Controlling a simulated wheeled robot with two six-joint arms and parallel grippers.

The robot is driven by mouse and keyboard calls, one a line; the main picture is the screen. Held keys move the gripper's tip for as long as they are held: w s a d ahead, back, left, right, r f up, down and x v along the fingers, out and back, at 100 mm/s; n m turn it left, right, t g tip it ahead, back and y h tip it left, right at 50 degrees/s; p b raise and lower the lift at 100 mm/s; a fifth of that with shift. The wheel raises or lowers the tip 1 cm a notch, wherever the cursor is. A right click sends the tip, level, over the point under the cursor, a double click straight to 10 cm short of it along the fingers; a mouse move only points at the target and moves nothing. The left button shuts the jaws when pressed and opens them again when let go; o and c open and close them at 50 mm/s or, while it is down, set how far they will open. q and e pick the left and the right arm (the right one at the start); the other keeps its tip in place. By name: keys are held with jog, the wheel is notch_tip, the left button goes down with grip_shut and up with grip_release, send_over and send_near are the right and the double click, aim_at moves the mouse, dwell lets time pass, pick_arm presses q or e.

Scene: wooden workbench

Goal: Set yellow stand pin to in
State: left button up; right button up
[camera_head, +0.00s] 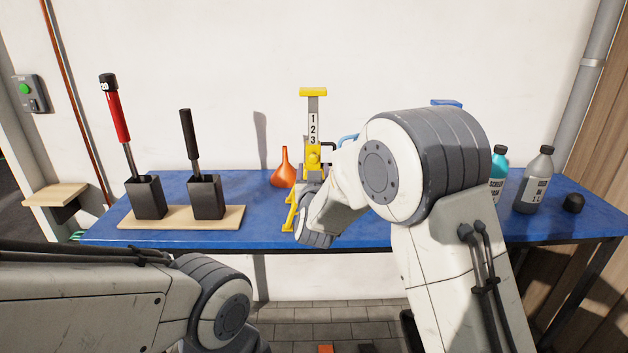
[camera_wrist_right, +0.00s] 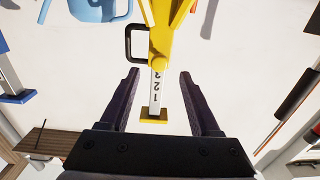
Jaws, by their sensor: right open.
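The yellow stand (camera_head: 313,158) stands on the blue bench top, upright, with a grey post marked 1, 2, 3 and a yellow top plate. It shows upside down in the right wrist view (camera_wrist_right: 168,38). A black handle (camera_wrist_right: 137,42) sticks out from its side and a round yellow knob (camera_wrist_right: 159,66) is on its front; I cannot tell whether the pin is in or out. My right gripper (camera_wrist_right: 158,74) is open, with the stand's post beyond and between its fingers. In the head view my right arm hides its fingers. My left gripper is out of view.
An orange funnel (camera_head: 284,170) is left of the stand. Two black holders with a red-handled tool (camera_head: 117,115) and a black-handled tool (camera_head: 188,135) stand on a wooden board (camera_head: 135,219). Bottles (camera_head: 537,180) stand at right. A blue-topped object (camera_head: 447,102) is mostly hidden behind my arm.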

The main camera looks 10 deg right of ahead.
jog(key=s, duration=0.3)
jog(key=shift+s+a, duration=0.15)
jog(key=shift+s, duration=0.25)
jog(key=shift+a, duration=0.1)
jog(key=s+a+f+n+g+y+p, duration=0.1)
jog(key=s+a+n+g+y+p, duration=0.3)
jog(key=s, duration=0.6)
jog(key=s+a+f+n+g+y+p, duration=0.1)
jog(key=s+a+f+g+y, duration=0.1)
jog(key=s+a+g, duration=0.6)
jog(key=s+d+n+g+h+p, duration=0.1)
jog(key=s+d+g, duration=0.2)
jog(key=s, duration=0.9)
jog(key=s+d+f+n+g+h+p, duration=0.1)
jog(key=s+d+n+g+h, duration=0.1)
jog(key=s+d, duration=0.5)
jog(key=s+g, duration=0.1)
jog(key=s, duration=0.4)
jog(key=shift+s, duration=0.15)
